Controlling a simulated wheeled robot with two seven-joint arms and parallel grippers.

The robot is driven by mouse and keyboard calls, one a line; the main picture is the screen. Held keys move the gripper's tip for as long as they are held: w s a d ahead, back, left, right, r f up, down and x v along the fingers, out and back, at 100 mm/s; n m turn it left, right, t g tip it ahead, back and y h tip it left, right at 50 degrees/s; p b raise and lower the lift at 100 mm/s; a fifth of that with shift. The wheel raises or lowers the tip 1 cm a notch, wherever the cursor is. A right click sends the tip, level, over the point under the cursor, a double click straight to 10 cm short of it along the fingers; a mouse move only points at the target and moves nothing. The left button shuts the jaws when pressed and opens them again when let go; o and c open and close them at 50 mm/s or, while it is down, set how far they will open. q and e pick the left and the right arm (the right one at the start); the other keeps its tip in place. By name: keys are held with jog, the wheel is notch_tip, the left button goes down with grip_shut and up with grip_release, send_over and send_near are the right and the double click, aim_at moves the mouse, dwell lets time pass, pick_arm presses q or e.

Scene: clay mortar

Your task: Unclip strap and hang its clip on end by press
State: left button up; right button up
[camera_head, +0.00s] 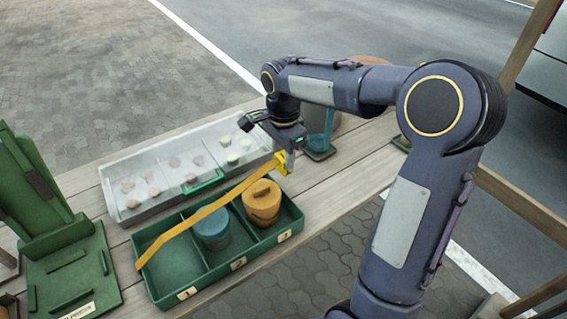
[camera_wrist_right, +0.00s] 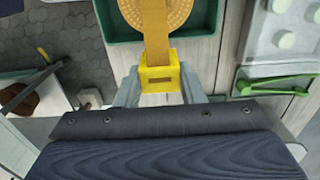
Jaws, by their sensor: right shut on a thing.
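My right gripper (camera_head: 286,158) is shut on the yellow clip (camera_head: 281,163) at the strap's right end, just past the far right corner of the green tray (camera_head: 165,287). The clip also shows between the fingers in the right wrist view (camera_wrist_right: 159,78). The yellow-orange strap (camera_head: 189,223) runs slantwise from the clip over the tray to its left end, near the green press (camera_head: 48,232). How the strap is fixed there is too small to tell. A blue pot (camera_head: 212,229) stands in the middle compartment and an orange lidded pot (camera_head: 262,203) in the right one. My left gripper is not in view.
A blue-green item (camera_head: 319,146) stands near my right wrist. Bare planks of the table (camera_head: 330,192) lie right of the tray.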

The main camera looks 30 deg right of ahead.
aim_at(283, 156)
jog(key=shift+r+p, duration=1.7)
jog(key=shift+r, duration=0.45)
jog(key=shift+f, duration=0.1)
